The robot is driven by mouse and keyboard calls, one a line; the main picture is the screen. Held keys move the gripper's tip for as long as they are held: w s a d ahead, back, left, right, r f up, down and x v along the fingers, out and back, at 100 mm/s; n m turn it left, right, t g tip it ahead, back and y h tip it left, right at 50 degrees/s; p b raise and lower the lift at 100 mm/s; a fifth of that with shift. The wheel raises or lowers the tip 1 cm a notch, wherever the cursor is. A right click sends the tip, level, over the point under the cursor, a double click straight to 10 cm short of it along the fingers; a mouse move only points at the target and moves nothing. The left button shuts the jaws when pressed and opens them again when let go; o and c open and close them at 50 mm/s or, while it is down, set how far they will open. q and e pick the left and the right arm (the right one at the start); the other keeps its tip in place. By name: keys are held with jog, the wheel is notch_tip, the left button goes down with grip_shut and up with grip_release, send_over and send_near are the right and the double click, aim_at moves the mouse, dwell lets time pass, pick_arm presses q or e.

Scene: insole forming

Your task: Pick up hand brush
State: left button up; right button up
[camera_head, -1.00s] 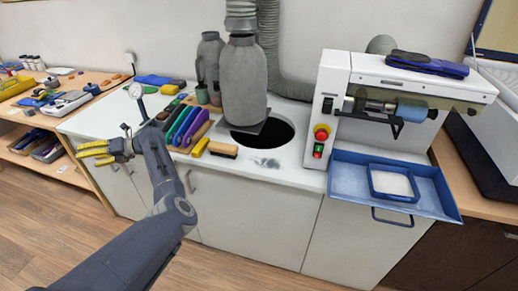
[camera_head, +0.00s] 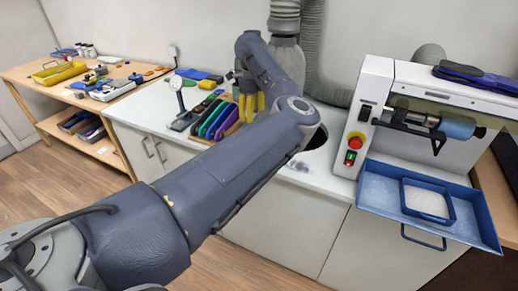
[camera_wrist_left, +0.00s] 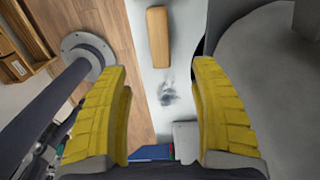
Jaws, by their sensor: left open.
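The hand brush (camera_wrist_left: 158,37) shows in the left wrist view as a long wooden block lying on the white counter, at the top middle. In the head view my left arm hides it. My left gripper (camera_head: 250,105), with yellow fingers, is over the counter in front of the grey dust-collector pipe. In the left wrist view my left gripper (camera_wrist_left: 160,72) is open and empty. The brush appears between and beyond the fingertips, apart from both. My right gripper is not in view.
Several coloured tools (camera_head: 213,118) stand in a row left of the gripper, beside a dial gauge (camera_head: 178,92). A grinding machine (camera_head: 375,95) and blue tray (camera_head: 378,192) are at the right.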

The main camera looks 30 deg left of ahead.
pick_arm(q)
notch_tip(320, 180, down, 10)
jog(key=shift+f, duration=0.2)
jog(key=shift+d+f, duration=0.2)
jog(key=shift+f, duration=2.45)
grip_shut()
jog(key=shift+r, duration=0.15)
